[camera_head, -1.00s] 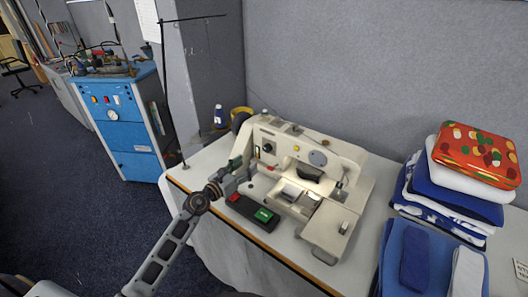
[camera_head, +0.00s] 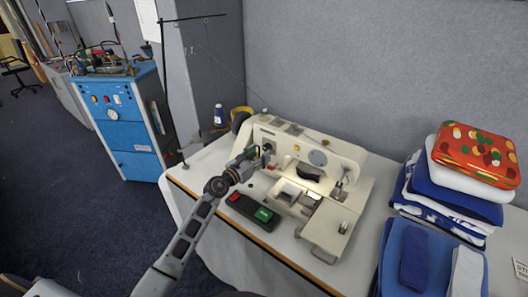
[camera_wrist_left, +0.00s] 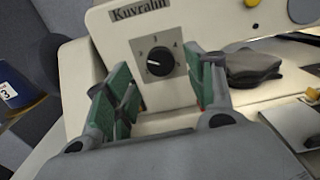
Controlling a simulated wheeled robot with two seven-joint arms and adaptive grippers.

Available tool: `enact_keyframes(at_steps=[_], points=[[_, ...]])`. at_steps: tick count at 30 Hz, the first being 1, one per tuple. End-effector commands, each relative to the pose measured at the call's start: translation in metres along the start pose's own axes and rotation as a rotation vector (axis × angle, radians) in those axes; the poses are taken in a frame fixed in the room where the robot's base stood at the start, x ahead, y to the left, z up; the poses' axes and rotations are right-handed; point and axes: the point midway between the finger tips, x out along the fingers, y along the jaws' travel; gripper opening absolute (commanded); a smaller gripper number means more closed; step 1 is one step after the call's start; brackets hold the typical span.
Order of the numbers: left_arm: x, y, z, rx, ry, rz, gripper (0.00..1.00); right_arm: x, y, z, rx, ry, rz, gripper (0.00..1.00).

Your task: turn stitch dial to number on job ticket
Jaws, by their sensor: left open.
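The cream sewing machine (camera_head: 325,150) stands on the table, with "Kuvralin" on its body in the left wrist view. There the stitch dial (camera_wrist_left: 159,62) is a black round knob on a grey square plate. The numbers 3 and 4 are readable around it; its white pointer mark lies toward the left. My left gripper (camera_head: 262,156) is open in front of the machine's left end. In the wrist view its green-padded fingers (camera_wrist_left: 163,88) stand either side of the dial, apart from it. A small printed card (camera_head: 521,268) at the right edge may be the job ticket; its text is unreadable.
A black box with red and green buttons (camera_head: 253,211) lies in front of the machine. A blue spool (camera_head: 219,115) stands behind; a blue cabinet (camera_head: 125,120) is far left.

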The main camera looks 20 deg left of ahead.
Motion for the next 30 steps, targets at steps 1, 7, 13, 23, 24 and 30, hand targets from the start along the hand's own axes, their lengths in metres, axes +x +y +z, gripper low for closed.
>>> enact_keyframes(at_steps=[1, 7, 13, 23, 24, 30], points=[[0.005, 0.000, 0.001, 0.000, -0.001, 0.000, 0.55, 0.000, 0.000, 0.001, 0.000, -0.001, 0.000, 0.00], [0.021, -0.001, 0.000, 0.000, -0.001, -0.001, 0.55, 0.002, 0.000, 0.001, 0.000, -0.001, 0.000, 0.00], [0.032, -0.001, 0.000, 0.001, 0.000, -0.001, 0.55, 0.003, 0.000, 0.001, 0.000, -0.001, 0.000, 0.00], [0.037, -0.001, 0.000, 0.001, 0.000, -0.001, 0.55, 0.003, 0.002, 0.001, -0.001, -0.001, 0.003, 0.00], [0.037, -0.001, 0.000, 0.001, 0.000, -0.001, 0.55, 0.003, 0.003, 0.001, -0.001, -0.001, 0.003, 0.00], [0.037, -0.001, 0.000, 0.001, 0.000, -0.001, 0.42, 0.003, 0.003, 0.001, 0.000, 0.000, 0.003, 0.00]])
